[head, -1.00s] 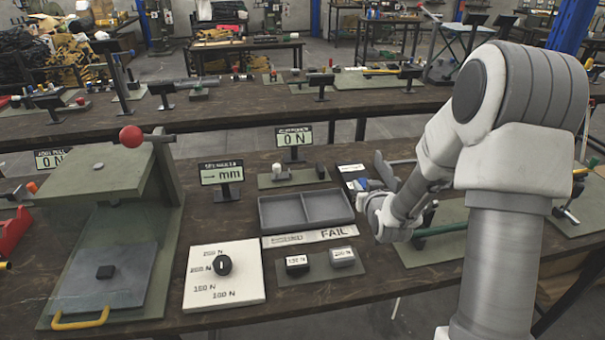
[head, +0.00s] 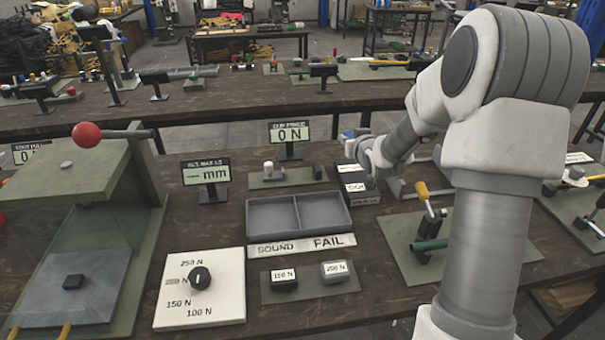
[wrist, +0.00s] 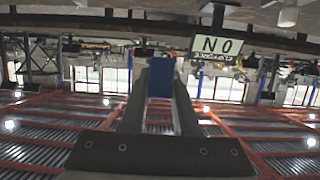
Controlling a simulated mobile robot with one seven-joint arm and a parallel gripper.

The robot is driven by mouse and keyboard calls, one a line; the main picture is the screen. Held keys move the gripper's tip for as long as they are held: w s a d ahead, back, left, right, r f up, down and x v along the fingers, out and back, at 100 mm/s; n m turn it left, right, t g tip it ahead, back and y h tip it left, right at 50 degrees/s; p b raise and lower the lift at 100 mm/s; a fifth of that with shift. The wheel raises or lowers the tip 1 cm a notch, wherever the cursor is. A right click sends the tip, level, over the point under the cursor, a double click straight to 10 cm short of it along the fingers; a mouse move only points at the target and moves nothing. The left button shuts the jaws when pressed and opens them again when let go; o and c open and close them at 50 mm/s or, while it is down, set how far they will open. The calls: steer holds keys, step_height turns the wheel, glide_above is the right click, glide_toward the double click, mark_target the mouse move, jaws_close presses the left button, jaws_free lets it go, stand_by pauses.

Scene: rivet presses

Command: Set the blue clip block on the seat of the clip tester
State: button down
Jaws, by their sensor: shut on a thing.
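My gripper (wrist: 160,98) is shut on the blue clip block (wrist: 161,78), which shows between the two grey fingers in the wrist view. In the head view my gripper (head: 352,143) is at the back of the bench, with a bit of the blue block (head: 349,133) showing. The clip tester (head: 280,179) is a green plate to the left of my gripper, with a white-topped post, a small dark block (head: 317,170) and a display (head: 289,133) reading 0 N. That display is upside down in the wrist view (wrist: 217,47). The block is apart from the tester.
A grey two-part tray (head: 298,231) stands in front of the tester, with SOUND and FAIL labels. A green fixture with a yellow-handled lever (head: 424,197) is to the right. A dial board (head: 200,290) lies front left.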

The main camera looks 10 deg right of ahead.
steer(key=shift+w, duration=0.2)
steer(key=w+a+f, duration=0.2)
steer(key=a, duration=0.1)
steer(key=w+a+f, duration=0.2)
steer(key=a, duration=0.1)
steer(key=w+a+f, duration=0.2)
steer(key=a, duration=0.1)
steer(key=shift+w+a+f+b, duration=0.15)
steer(key=shift+w+f+b, duration=0.2)
steer(key=shift+w+b, duration=0.05)
steer(key=shift+f, duration=2.05)
steer(key=shift+f+b, duration=0.4)
steer(key=shift+b, duration=0.3)
steer(key=shift+f+b, duration=0.25)
steer(key=shift+b, duration=0.1)
